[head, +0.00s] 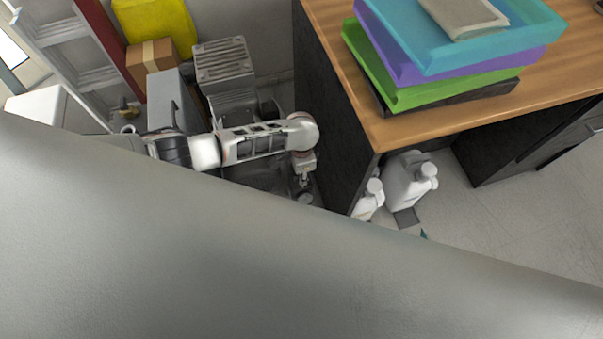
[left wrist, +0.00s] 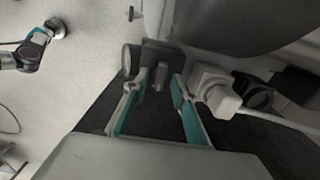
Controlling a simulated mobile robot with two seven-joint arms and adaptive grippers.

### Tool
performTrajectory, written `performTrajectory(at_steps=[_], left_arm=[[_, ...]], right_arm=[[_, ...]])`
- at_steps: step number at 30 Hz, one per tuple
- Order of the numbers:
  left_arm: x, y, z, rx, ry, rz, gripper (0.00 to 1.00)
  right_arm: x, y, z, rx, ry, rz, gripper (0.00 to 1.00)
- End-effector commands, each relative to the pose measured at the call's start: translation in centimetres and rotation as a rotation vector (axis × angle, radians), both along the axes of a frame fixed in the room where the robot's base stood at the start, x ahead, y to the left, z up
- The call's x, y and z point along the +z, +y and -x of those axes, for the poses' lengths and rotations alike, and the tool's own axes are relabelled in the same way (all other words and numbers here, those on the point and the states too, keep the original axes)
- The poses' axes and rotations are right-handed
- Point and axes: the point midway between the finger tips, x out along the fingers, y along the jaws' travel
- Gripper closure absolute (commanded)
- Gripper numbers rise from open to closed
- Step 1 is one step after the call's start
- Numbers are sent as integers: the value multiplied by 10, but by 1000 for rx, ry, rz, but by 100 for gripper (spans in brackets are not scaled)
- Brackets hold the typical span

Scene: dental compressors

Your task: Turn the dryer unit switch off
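In the left wrist view, my left gripper (left wrist: 160,78) is open, its two teal-lined fingers apart. Just beyond the fingertips is a dark grey block (left wrist: 172,55) with a small lighter upright part (left wrist: 160,78) that may be the switch. Its on or off position is too small to read. A round gauge-like disc (left wrist: 130,60) is beside the block. I see nothing held. The right gripper's fingers cannot be made out.
A white fitting (left wrist: 213,90) stands close to the right finger. In the head view, a ribbed grey machine (head: 225,65) stands behind the arm. A wooden desk (head: 400,130) carries stacked trays (head: 450,70); jugs (head: 408,180) stand beneath. A large grey surface hides the lower half.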

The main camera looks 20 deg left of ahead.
Motion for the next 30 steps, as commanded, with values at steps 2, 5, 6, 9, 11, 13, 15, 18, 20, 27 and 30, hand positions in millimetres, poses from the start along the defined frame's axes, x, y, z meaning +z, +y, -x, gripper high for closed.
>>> performTrajectory(at_steps=[2, 5, 6, 9, 11, 13, 15, 18, 20, 27, 30], left_arm=[[1, 0, 0, 0, -1, 1, 74], [1, 0, 0, 0, -1, 1, 92], [1, 0, 0, 0, -1, 1, 100], [1, 0, 0, 0, -1, 1, 100], [1, 0, 0, 0, -1, 1, 100], [1, 0, 0, -2, -1, 1, 100], [1, 0, 0, -7, -1, 1, 100], [1, -1, 0, -29, -1, 1, 100], [1, -1, 0, -48, 0, 1, 100], [1, -2, 2, -199, 1, 3, 100], [1, -1, 2, -287, 1, 1, 100]], right_arm=[[1, 0, 0, 0, 0, 0, 60], [1, 0, 0, 0, -1, 0, 60], [1, 0, 0, 0, -1, 0, 60], [1, 0, 0, 0, -1, 0, 60], [1, 0, 0, -1, -1, 0, 60], [1, 0, -1, -1, -2, 0, 60], [2, 0, -1, 0, -3, 0, 60], [3, 0, -1, 0, -4, -1, 60], [4, 0, -2, -1, -5, -2, 60], [8, 0, -3, -3, -10, -6, 60], [9, 1, -3, -3, -9, -8, 60]])
